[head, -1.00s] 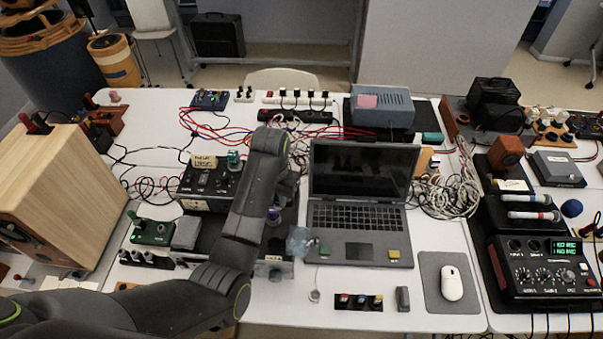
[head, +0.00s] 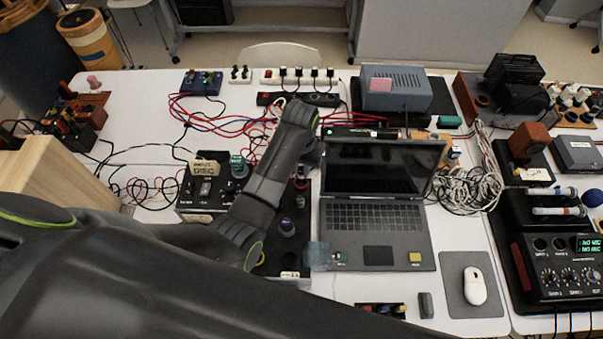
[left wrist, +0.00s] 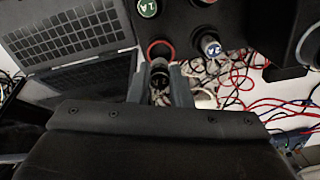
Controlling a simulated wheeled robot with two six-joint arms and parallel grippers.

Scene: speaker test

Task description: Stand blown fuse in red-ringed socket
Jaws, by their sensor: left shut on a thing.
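My left gripper (left wrist: 160,78) is shut on a small dark cylinder, the blown fuse (left wrist: 160,66), in the left wrist view. The red-ringed socket (left wrist: 160,46) shows as a red ring just beyond the fingertips; whether the fuse touches it, I cannot tell. A green-topped fuse (left wrist: 147,8) and a blue-grey-topped fuse (left wrist: 211,46) stand in the dark panel on either side. In the head view my left arm reaches over this panel, left of the laptop (head: 377,220), and its wrist hides most of the fingertips. My right gripper is not in view.
A dark switch box (head: 205,190) stands left of the panel. Red cables (head: 225,122) lie behind it. A wooden speaker box (head: 70,175) is at the left. A mouse (head: 474,286) lies on a pad at the right.

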